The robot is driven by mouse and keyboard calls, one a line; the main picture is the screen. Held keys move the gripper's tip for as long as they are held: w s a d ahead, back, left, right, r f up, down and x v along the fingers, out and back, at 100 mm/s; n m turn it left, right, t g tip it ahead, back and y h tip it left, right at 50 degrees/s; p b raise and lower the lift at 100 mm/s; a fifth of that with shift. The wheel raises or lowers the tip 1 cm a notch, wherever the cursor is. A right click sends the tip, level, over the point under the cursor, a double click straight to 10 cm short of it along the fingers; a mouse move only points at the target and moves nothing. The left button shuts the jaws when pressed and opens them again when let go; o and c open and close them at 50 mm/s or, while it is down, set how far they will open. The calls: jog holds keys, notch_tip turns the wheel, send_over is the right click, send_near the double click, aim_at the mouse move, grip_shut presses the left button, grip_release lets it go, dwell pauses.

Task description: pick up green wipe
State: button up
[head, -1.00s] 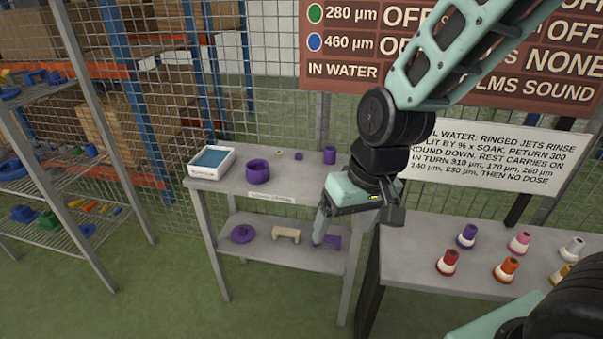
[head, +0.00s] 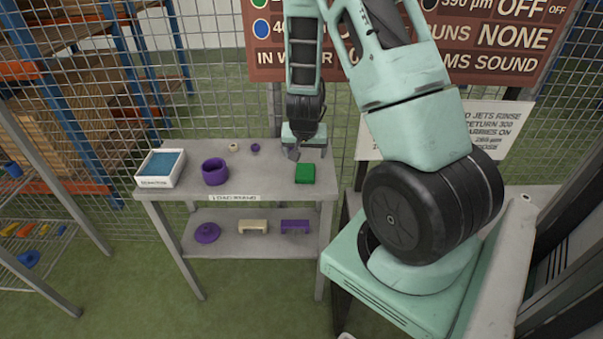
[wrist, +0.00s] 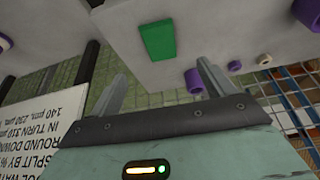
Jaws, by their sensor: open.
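The green wipe (head: 305,174) is a flat green rectangle lying on the top shelf of the grey rack (head: 272,187), near its right end. It also shows in the wrist view (wrist: 158,40), beyond the fingertips. My gripper (head: 294,155) is behind the wipe in the head view, above the rack's back edge. In the wrist view my gripper (wrist: 160,84) has its two fingers wide apart with nothing between them. The fingers do not touch the wipe.
A purple cylinder (wrist: 194,81) stands close to one finger in the wrist view. A purple ring (head: 215,172), small purple piece (head: 255,147), beige ring (head: 233,147) and white tray with blue inside (head: 147,182) share the shelf. Wire mesh (head: 215,70) stands behind.

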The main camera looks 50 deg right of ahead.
send_near(305, 170)
notch_tip(305, 170, down, 3)
jog(key=shift+d+r+p, duration=0.15)
jog(key=shift+p, duration=0.2)
jog(key=shift+d+p+x, duration=0.15)
jog(key=shift+p+x, duration=0.3)
jog(key=shift+x, duration=0.6)
jog(key=shift+d+p+x, duration=0.2)
jog(key=shift+p+x, duration=0.25)
jog(key=shift+x, duration=0.6)
jog(key=shift+w+d+f, duration=0.2)
jog(key=shift+w+f, duration=0.2)
jog(key=shift+f, duration=0.05)
jog(key=shift+f, duration=0.15)
jog(key=c, duration=1.1)
